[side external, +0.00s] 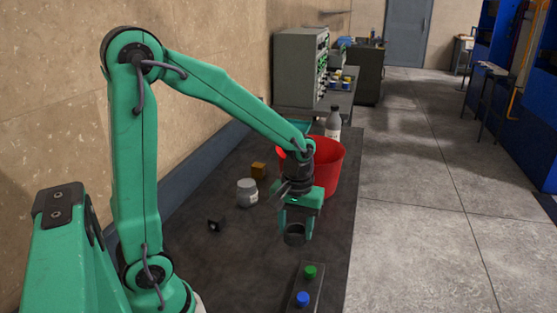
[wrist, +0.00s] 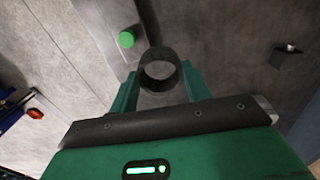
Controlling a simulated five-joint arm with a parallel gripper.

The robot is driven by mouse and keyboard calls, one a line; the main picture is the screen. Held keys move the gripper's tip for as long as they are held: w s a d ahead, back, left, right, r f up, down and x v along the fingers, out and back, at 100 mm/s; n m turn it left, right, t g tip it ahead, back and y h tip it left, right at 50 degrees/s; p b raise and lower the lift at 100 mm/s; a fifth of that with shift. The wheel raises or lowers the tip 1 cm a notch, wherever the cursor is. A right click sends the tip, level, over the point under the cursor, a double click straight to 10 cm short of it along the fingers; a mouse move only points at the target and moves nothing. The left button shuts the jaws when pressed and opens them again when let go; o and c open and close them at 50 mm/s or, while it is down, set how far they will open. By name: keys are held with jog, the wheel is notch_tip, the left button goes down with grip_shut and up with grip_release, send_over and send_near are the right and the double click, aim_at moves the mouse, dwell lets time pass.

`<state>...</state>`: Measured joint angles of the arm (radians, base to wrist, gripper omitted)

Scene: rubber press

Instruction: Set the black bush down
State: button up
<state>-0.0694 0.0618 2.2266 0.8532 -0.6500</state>
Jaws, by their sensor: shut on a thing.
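The black bush (side external: 294,236) is a short dark ring. My gripper (side external: 296,226) is shut on it and holds it above the dark bench top, between the red bucket and the button box. In the wrist view, the bush (wrist: 160,54) sits between the two green fingers, and I look into its round opening. The bench surface shows beyond it. The exact gap between the bush and the bench cannot be told.
A button box (side external: 313,290) with green and blue buttons lies near the front edge. A red bucket (side external: 331,170) stands behind my gripper, with a grey bottle (side external: 333,122) beyond. A grey jar (side external: 246,193), brown block (side external: 259,171) and small black piece (side external: 215,225) lie left. Bench between is clear.

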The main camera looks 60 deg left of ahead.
jog(key=shift+n, duration=0.4)
jog(key=a+f, duration=0.2)
jog(key=a, duration=0.5)
jog(key=a+f, duration=0.2)
jog(key=a, duration=0.6)
jog(key=a+f, duration=0.3)
jog(key=a, duration=0.5)
jog(key=shift+a, duration=0.1)
jog(key=shift+f, duration=1.95)
jog(key=shift+f, duration=0.15)
jog(key=o, duration=0.9)
jog(key=shift+o, duration=0.2)
notch_tip(320, 180, up, 12)
jog(key=shift+r, duration=0.2)
